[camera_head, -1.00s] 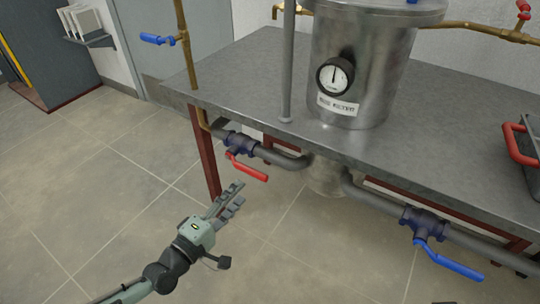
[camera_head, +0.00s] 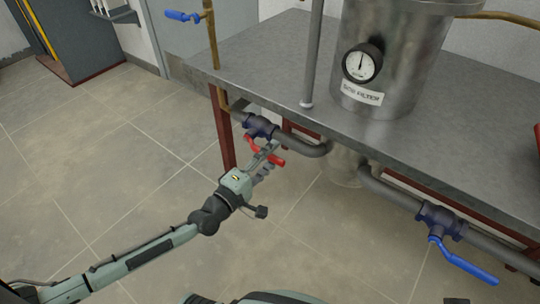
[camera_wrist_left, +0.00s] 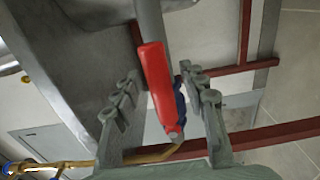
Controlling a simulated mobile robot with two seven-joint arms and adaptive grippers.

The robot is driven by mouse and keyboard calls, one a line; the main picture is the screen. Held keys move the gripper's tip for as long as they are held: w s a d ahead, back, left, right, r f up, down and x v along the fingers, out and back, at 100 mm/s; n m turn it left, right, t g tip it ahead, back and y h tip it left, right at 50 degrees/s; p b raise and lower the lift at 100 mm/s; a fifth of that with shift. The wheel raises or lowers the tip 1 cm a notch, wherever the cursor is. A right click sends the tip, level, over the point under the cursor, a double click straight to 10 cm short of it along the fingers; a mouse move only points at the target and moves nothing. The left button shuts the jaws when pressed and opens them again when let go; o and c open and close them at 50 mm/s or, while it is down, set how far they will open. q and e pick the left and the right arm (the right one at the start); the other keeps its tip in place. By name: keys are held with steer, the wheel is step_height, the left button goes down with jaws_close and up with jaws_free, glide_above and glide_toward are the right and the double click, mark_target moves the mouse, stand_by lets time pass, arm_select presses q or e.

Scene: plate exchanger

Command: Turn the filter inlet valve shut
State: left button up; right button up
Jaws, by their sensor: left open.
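A red lever (camera_head: 278,160) sits on a dark blue valve body (camera_head: 260,127) in the grey pipe below the table's left front edge. My left gripper (camera_head: 268,157) is at this lever, partly covering it in the head view. In the left wrist view, the red lever (camera_wrist_left: 156,82) stands between the two open fingers, with a visible gap to the finger on each side. A second valve (camera_head: 438,216), with a blue lever (camera_head: 470,267), is in the pipe at the lower right. Which valve is the filter inlet is not labelled in view. My right gripper is not in view.
A steel filter vessel (camera_head: 385,60) with a gauge (camera_head: 362,63) stands on the metal table (camera_head: 245,82). The tiled floor (camera_head: 110,150) at left is clear.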

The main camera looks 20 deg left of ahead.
arm_select(q)
jaws_close()
steer(key=shift+f, duration=0.1)
stand_by(0.3)
steer(key=shift+f+m, duration=0.35)
steer(key=shift+m, duration=0.15)
steer(key=w+a+f+m+b, duration=0.3)
steer(key=a+f+m, duration=0.5)
steer(key=m, duration=0.9)
steer(key=shift+a, duration=0.35)
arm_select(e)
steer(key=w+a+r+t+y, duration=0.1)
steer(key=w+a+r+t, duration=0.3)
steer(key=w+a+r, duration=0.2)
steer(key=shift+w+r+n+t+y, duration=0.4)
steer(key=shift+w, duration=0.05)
arm_select(q)
steer(key=shift+f, duration=0.1)
